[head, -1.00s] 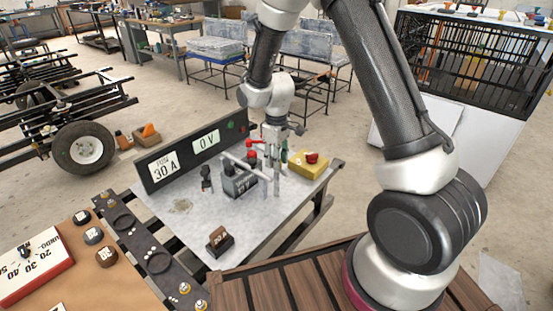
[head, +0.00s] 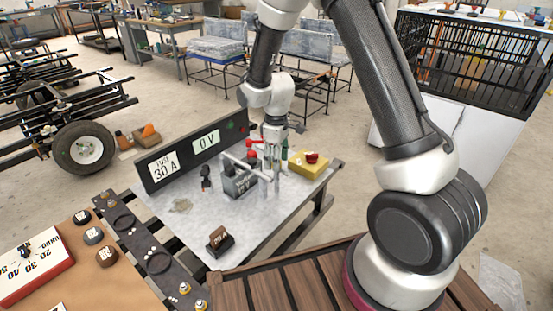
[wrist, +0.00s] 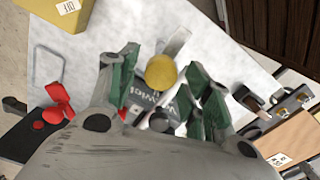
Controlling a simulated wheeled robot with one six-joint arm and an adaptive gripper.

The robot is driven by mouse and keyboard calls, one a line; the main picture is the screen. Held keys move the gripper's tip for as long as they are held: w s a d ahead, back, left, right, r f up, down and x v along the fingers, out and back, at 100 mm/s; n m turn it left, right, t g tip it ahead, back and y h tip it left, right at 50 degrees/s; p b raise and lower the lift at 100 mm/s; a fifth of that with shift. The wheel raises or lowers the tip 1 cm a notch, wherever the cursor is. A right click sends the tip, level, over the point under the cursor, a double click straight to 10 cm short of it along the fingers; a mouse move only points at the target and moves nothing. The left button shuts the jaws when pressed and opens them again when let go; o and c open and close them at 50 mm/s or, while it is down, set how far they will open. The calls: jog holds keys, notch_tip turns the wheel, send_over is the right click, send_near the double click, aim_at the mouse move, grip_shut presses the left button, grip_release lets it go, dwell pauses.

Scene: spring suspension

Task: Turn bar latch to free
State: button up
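A dark grey battery-like block (head: 240,183) with white lettering stands on the metal-topped bench, with a light grey bar (head: 243,168) across its top. In the wrist view a pale bar (wrist: 178,42) runs away from a round yellow knob (wrist: 161,72), above the lettered block (wrist: 155,103). My gripper (head: 272,165) is at the right end of the block, pointing down. In the wrist view my gripper (wrist: 161,80) has its green-padded fingers apart, one on each side of the yellow knob. I cannot tell whether they touch it. The fingers partly hide the bar's end in the head view.
A yellow box with a red button (head: 309,165) stands close right of my gripper. A black display panel (head: 195,151) reading 30 A and 0 V stands behind the block. A small brown block (head: 219,241) is at the front. The bench top (head: 245,235) between is mostly bare.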

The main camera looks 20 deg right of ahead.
notch_tip(320, 180, up, 12)
dwell(0.7)
jog(key=s+d+r+m+t, duration=0.1)
jog(key=s+d+r+m, duration=0.2)
jog(key=s, duration=0.6)
jog(key=s+d+r+m+t, duration=0.2)
jog(key=s+d+r+m, duration=0.1)
jog(key=s+d+r, duration=0.4)
jog(key=s+d+r+m+t, duration=0.1)
jog(key=s+d+r+m, duration=0.3)
jog(key=s+r, duration=0.3)
jog(key=s+d, duration=0.1)
jog(key=s, duration=0.3)
jog(key=shift+r, duration=0.15)
